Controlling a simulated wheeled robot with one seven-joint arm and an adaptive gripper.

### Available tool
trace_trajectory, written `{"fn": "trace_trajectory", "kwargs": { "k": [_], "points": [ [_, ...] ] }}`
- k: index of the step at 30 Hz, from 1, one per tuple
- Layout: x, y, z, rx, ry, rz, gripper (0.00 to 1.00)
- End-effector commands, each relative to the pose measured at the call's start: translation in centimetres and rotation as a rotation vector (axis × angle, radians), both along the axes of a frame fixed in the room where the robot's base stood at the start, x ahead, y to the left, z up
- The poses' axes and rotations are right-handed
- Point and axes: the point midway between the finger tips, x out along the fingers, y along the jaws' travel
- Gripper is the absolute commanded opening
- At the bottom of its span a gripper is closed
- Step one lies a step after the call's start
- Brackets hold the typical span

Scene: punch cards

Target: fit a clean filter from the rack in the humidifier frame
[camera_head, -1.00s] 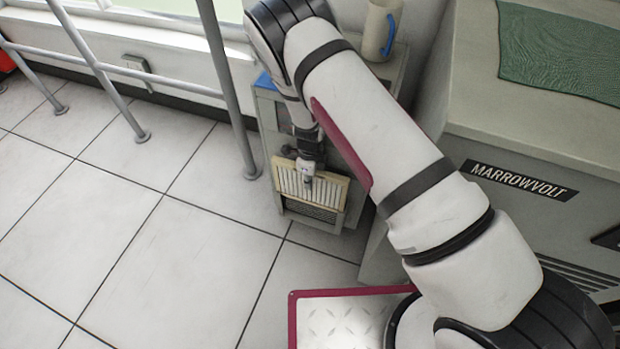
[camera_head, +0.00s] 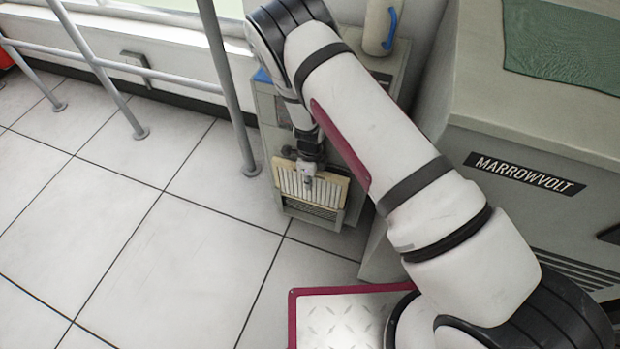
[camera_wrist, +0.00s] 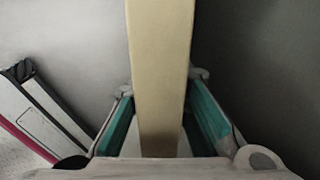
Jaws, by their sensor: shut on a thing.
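My gripper (camera_head: 307,180) is shut on a cream pleated filter (camera_head: 325,190) low at the front of a grey cabinet (camera_head: 352,205). In the wrist view the filter's cream edge (camera_wrist: 160,70) runs upright between my gripper's two teal-padded fingers (camera_wrist: 165,125). The filter is in front of the cabinet's lower face, above a slatted grille (camera_head: 311,209). I cannot tell whether it sits in a frame or is just before one. My arm hides much of the cabinet's upper front, and no rack can be made out.
A cream jug with a blue handle (camera_head: 376,28) stands on top of the cabinet. A large grey unit marked MARROWVOLT (camera_head: 480,140) is close at the right, with a green cloth (camera_head: 565,45) on it. Grey railings (camera_head: 225,90) stand at the left. The tiled floor (camera_head: 140,240) is clear.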

Motion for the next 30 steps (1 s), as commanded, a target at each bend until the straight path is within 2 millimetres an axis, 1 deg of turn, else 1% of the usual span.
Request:
{"fn": "trace_trajectory", "kwargs": {
  "k": [5,17,30],
  "points": [
    [0.0,0.0,-0.6,0.0,0.0,0.0,0.0],
    [0.0,0.0,-0.7,0.0,-0.001,0.001,0.0],
    [0.0,0.0,-2.1,0.0,0.0,0.001,0.0]
  ]
}}
